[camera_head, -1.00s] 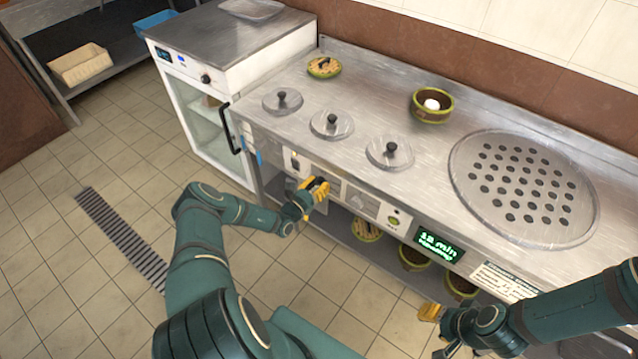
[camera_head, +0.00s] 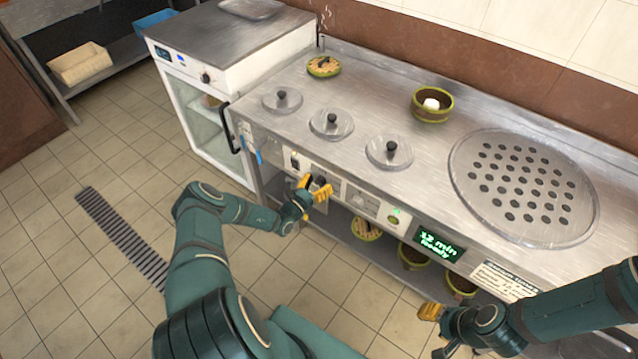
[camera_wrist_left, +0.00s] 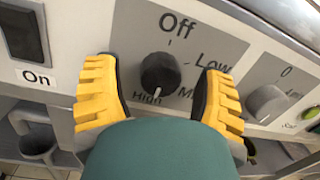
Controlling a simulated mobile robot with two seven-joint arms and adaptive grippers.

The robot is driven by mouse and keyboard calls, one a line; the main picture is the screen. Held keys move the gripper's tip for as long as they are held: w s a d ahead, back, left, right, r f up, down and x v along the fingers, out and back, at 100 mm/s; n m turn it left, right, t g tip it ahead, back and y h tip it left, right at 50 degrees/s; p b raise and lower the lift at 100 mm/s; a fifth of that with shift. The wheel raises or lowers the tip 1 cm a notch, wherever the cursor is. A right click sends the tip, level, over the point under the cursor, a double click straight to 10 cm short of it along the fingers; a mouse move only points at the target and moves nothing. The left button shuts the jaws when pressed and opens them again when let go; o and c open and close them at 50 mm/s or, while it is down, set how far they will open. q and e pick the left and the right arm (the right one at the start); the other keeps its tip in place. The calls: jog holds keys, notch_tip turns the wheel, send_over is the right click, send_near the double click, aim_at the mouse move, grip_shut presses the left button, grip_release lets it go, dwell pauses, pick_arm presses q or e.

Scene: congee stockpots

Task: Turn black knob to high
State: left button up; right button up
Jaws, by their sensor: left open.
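The black knob (camera_wrist_left: 160,73) is on the grey front panel, with Off above it, Low to its right and High below it. Its white mark points down, towards High. In the head view the knob (camera_head: 320,181) is small and partly hidden by my left gripper (camera_head: 317,189). In the left wrist view, the yellow fingers of my left gripper (camera_wrist_left: 160,90) are open on either side of the knob, with a visible gap on each side. My right gripper (camera_head: 430,312) is low on the right, away from the panel, its fingers too small to judge.
A second, grey knob (camera_wrist_left: 267,103) is right of the black one. A switch (camera_wrist_left: 25,35) marked On is to the left. A green display (camera_head: 439,245) reads 12 min Ready. Lidded pots (camera_head: 331,124) are set in the counter above. Bowls (camera_head: 412,258) stand on the shelf below.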

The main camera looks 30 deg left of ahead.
pick_arm(q)
jog(key=s+a, duration=0.1)
jog(key=s, duration=1.1)
jog(key=shift+a+f, duration=0.2)
jog(key=shift+f, duration=0.2)
jog(key=shift+w, duration=0.1)
